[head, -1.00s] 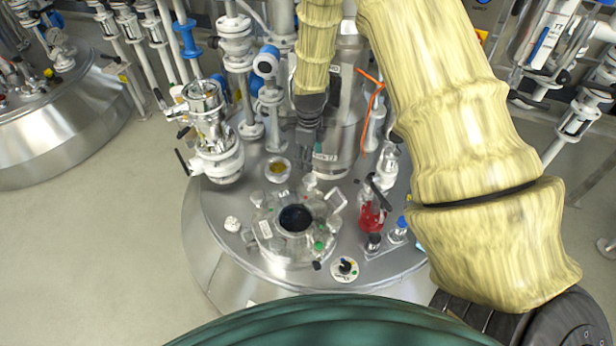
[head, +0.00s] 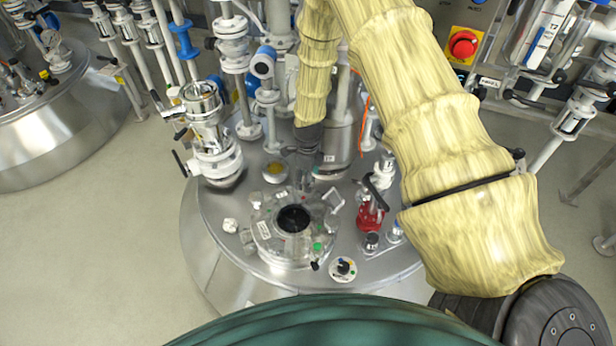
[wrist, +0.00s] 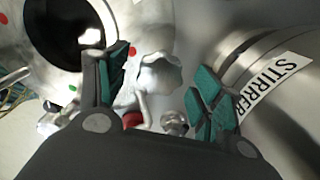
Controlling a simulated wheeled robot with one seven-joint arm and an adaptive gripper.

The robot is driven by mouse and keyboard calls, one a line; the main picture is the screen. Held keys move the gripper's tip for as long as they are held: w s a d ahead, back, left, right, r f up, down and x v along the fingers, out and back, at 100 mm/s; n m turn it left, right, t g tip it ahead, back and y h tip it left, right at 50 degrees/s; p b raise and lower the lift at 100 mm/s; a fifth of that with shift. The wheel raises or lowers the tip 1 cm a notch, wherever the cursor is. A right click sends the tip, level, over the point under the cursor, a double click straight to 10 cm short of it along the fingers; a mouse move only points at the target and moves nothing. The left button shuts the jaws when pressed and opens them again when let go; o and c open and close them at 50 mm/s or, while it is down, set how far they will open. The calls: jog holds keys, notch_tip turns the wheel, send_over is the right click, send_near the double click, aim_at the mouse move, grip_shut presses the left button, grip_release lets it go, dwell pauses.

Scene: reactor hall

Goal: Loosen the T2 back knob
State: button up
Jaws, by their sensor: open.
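The T2 hatch (head: 268,245) is a round metal lid with a dark central opening and coloured dots, on top of the steel vessel. A pale, lobed knob (wrist: 160,72) shows in the wrist view beside the lid's rim, near a red dot; I take it for the back knob. My gripper (head: 309,172) is over the far side of the hatch in the head view. In the wrist view its green-padded fingers (wrist: 160,90) are open, with the knob between and beyond them, closer to the left finger. No contact shows. In the head view my gripper partly hides the back knob.
A steel cylinder labelled STIRRER (wrist: 280,85) stands close to the right finger. A red valve (head: 370,217) with a black lever is right of the hatch. A white-and-steel valve (head: 213,150) stands left. A small sight glass (head: 275,172) is left of my gripper.

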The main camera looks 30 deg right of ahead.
jog(key=c, duration=1)
jog(key=shift+n, duration=0.3)
